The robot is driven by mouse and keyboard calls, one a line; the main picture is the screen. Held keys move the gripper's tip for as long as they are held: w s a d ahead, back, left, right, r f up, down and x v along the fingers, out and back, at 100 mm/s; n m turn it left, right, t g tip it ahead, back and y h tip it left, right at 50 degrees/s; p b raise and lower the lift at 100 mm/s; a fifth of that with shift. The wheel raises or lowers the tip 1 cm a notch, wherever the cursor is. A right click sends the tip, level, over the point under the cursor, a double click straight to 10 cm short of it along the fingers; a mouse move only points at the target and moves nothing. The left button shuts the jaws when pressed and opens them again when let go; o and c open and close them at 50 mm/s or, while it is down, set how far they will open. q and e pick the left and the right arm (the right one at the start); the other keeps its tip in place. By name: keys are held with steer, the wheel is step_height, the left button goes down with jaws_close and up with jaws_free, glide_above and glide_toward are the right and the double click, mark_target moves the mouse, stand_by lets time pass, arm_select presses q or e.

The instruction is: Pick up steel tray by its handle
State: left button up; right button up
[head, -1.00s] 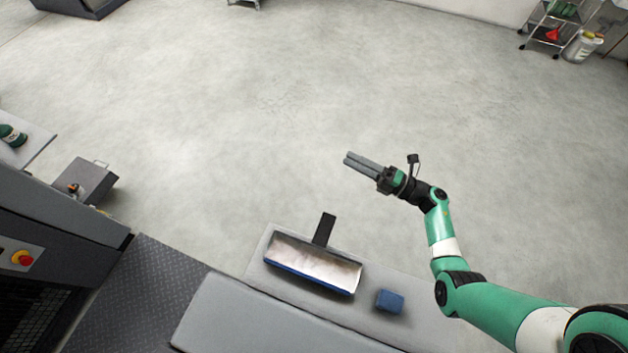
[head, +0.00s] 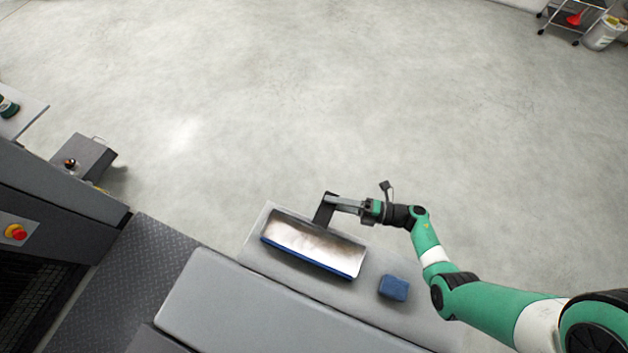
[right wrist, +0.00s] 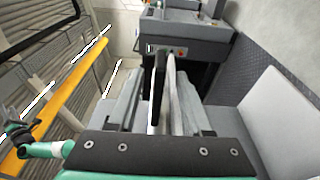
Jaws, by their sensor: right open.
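The steel tray (head: 312,241) lies on the grey ledge, a shiny shallow scoop with a blue front edge. Its flat black handle (head: 322,214) sticks out from the far side. My right gripper (head: 334,201) is open, with its fingertips at the handle's outer end. In the right wrist view, the dark handle (right wrist: 158,83) stands between the two spread fingers, with the pale tray edge (right wrist: 173,85) just to its right. I cannot tell whether a finger touches the handle.
A blue block (head: 393,288) sits on the grey ledge (head: 262,226), right of the tray. A grey padded cover (head: 255,300) runs along the near side. A machine with a red button (head: 17,232) stands at left.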

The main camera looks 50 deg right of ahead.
steer(key=x, duration=0.5)
steer(key=shift+a+r, duration=0.1)
steer(key=shift+c, duration=0.3)
jaws_close()
stand_by(1.0)
